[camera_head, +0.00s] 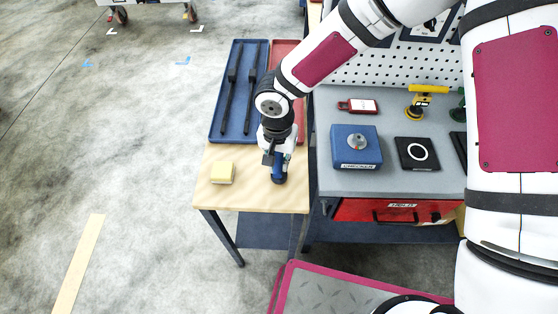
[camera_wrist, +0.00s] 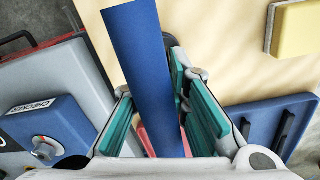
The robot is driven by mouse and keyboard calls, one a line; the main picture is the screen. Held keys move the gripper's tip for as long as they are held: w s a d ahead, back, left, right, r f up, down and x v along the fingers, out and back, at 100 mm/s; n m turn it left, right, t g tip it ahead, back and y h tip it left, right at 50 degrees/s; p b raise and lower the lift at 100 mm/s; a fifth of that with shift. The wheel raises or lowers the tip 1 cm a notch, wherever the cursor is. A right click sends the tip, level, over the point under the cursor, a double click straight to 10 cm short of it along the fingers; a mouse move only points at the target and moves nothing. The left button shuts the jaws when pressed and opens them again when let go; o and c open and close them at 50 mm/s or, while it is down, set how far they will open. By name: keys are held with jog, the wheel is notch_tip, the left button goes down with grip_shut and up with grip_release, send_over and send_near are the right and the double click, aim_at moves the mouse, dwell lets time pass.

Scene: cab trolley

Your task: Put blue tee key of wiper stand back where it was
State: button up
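A blue bar, which I take to be the blue tee key (camera_head: 279,174), is at my gripper (camera_head: 276,158) over the right part of the wooden table top. In the wrist view the blue bar (camera_wrist: 145,60) runs between the teal finger pads of my gripper (camera_wrist: 155,90) and fills the gap at their tips. The gripper looks shut on it. The key's cross shape cannot be made out. Whether its lower end touches the table is unclear. I cannot identify a wiper stand; the arm hides part of the table's back.
A yellow block (camera_head: 222,172) lies on the wooden table (camera_head: 245,195). Behind it are a blue tray (camera_head: 240,90) with two black wiper arms and a red tray (camera_head: 284,50). The grey bench (camera_head: 335,185) at right carries a blue checker box (camera_head: 357,147) and a black pad (camera_head: 417,153).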

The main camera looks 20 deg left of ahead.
jog(key=shift+o, duration=0.6)
jog(key=shift+r, duration=0.55)
jog(key=r+b, duration=0.1)
jog(key=r, duration=1)
jog(key=shift+a+b, duration=0.2)
jog(key=shift+b, duration=0.1)
